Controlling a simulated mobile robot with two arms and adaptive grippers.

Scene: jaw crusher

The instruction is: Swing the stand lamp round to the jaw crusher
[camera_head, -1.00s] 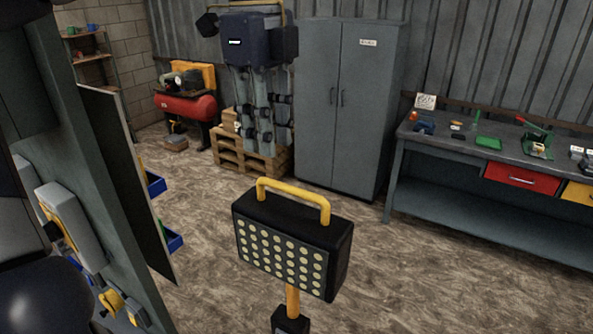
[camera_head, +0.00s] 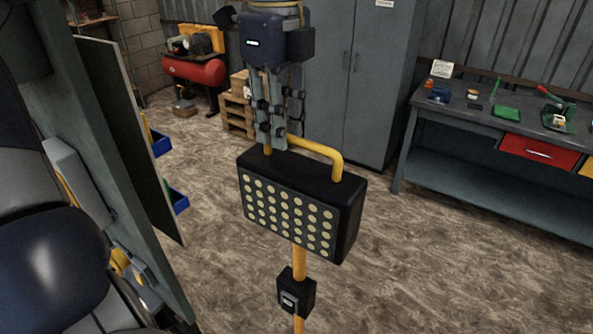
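The stand lamp (camera_head: 290,212) is in the middle of the head view. It has a black box head with rows of pale round lights facing the front left, a yellow handle on top and a yellow pole with a black clamp block (camera_head: 296,292). My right gripper is not in view. I cannot make out the jaw crusher for certain; a large grey-green machine frame (camera_head: 120,205) stands at the left.
A dark panel (camera_head: 125,130) with blue bins beside it is at the left. A red compressor (camera_head: 195,70) and a wooden pallet (camera_head: 238,115) stand at the back. A grey cabinet (camera_head: 355,80) and a workbench (camera_head: 480,118) line the wall. The floor right of the lamp is clear.

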